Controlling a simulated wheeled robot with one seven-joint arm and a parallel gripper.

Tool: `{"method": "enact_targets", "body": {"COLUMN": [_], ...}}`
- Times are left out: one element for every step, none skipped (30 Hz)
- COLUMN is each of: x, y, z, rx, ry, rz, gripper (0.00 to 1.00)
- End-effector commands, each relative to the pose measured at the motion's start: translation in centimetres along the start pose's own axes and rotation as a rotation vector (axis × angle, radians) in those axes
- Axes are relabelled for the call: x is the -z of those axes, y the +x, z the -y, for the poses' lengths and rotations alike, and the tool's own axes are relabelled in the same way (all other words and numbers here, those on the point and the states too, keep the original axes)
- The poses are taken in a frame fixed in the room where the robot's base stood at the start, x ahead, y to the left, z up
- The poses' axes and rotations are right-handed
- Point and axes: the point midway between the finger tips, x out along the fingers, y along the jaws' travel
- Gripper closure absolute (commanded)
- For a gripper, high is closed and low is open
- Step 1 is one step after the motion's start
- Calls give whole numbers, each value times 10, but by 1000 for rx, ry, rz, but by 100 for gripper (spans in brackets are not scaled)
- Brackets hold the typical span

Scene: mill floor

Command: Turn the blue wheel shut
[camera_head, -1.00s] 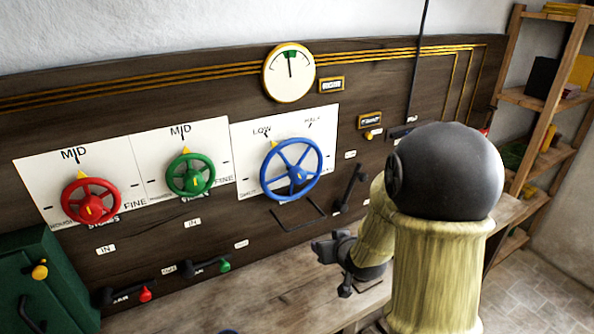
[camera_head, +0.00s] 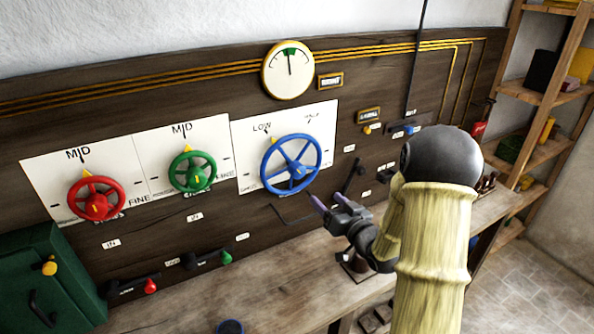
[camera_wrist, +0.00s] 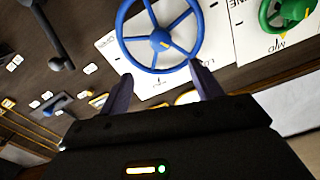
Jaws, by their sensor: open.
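The blue wheel (camera_head: 298,171) has several spokes and is mounted on a white plate (camera_head: 245,150) on the wooden panel. The plate reads LOW at the upper left and HALF at the upper right; a label at the lower left is too small to read surely. My gripper (camera_head: 328,200) is open and empty, just below and right of the wheel, fingers toward the panel. In the wrist view the blue wheel (camera_wrist: 160,40) shows ahead, between and beyond the fingertips (camera_wrist: 159,74), and they appear apart from it.
A red wheel (camera_head: 96,205) and a green wheel (camera_head: 190,177) are to the left. A round gauge (camera_head: 289,70) is above. A black lever (camera_head: 352,178) stands close right of the blue wheel. The bench (camera_head: 265,285) below is mostly clear. A green box (camera_head: 45,275) is at left.

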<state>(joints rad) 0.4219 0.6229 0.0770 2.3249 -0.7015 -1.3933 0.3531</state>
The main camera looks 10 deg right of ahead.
Motion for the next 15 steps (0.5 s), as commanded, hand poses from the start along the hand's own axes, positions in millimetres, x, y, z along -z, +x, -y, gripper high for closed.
{"method": "enact_targets", "body": {"x": [1, 1, 2, 2, 2, 2, 2, 3, 3, 3, 3, 3, 3, 3, 3], "y": [3, 6, 10, 14, 18, 24, 29, 34, 41, 46, 52, 59, 64, 69, 76], "z": [1, 1, 1, 1, 2, 2, 2, 2, 2, 2, 2, 2, 2, 2, 2], "rx": [2, 2, 3, 3, 3, 3, 3, 3, 3, 3, 3, 3, 2, 2, 2], "ry": [0, 0, 0, 0, 0, 0, 0, 0, 0, 0, 0, 0, 0, -1, 0], "rz": [1, 1, 1, 1, 1, 2, 2, 1, 1, 1, 2, 1, 1, 1, 2], "gripper": [35, 35, 35, 35, 35, 35, 35, 35, 35, 35, 35, 35, 35, 35, 35]}}
